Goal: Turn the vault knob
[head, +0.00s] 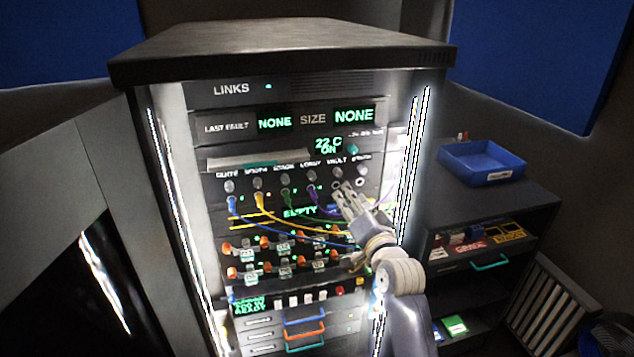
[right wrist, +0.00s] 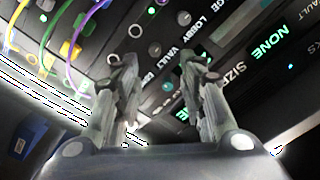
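The vault knob (head: 337,173) is a small grey round knob under the VAULT label, in the row of knobs across the rack's panel. It also shows in the right wrist view (right wrist: 154,48), beside the VAULT lettering and between the fingertips in the picture. My right gripper (head: 344,189) is open and empty, its fingers pointing up at the panel just below the vault knob. The right wrist view also shows its two fingers (right wrist: 161,58) spread apart. I cannot tell whether a finger touches the panel. My left gripper is not in view.
Blue, yellow, green and purple cables hang from sockets below the knobs, left of my right gripper. Rows of orange and grey connectors (head: 283,247) sit lower. A blue bin (head: 482,163) stands on a dark shelf unit at the right.

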